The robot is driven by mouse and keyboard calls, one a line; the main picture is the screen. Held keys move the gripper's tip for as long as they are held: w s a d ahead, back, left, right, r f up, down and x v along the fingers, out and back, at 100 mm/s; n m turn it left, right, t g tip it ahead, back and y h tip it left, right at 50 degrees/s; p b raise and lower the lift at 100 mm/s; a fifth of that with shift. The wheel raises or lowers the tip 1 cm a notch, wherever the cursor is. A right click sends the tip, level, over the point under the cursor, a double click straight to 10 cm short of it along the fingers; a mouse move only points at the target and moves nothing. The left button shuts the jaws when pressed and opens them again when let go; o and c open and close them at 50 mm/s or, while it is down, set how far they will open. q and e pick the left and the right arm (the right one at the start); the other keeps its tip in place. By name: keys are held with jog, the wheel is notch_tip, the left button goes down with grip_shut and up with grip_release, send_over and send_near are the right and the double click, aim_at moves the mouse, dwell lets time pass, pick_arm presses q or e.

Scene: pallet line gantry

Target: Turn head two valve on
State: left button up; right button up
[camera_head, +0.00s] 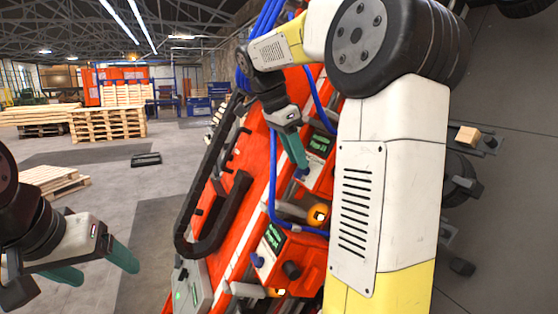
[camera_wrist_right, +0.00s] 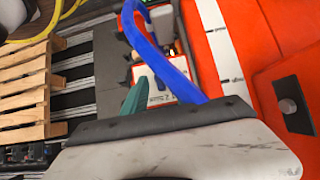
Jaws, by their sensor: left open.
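My right gripper (camera_head: 296,150) points down at an upper red box (camera_head: 319,172) with a green-lit display. A small blue knob (camera_head: 302,173) on this box is right at its teal fingertips; I cannot tell whether they touch or grip it. In the right wrist view, a teal finger (camera_wrist_right: 131,98) lies beside a white label (camera_wrist_right: 158,88) and a blue hose (camera_wrist_right: 165,60). The display texts are too small to read surely. My left gripper (camera_head: 110,275) is open and empty, away from the machine.
A red machine frame with a black cable carrier (camera_head: 184,228) stands left of the boxes. Blue hoses loop close around the right gripper. Orange round parts (camera_head: 318,214) sit between the boxes. Wooden slats (camera_wrist_right: 25,92) show in the right wrist view. Floor at left is mostly open, with pallets (camera_head: 108,123) farther back.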

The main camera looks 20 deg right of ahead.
jog(key=shift+d+f, duration=0.3)
jog(key=shift+f, duration=0.35)
grip_shut()
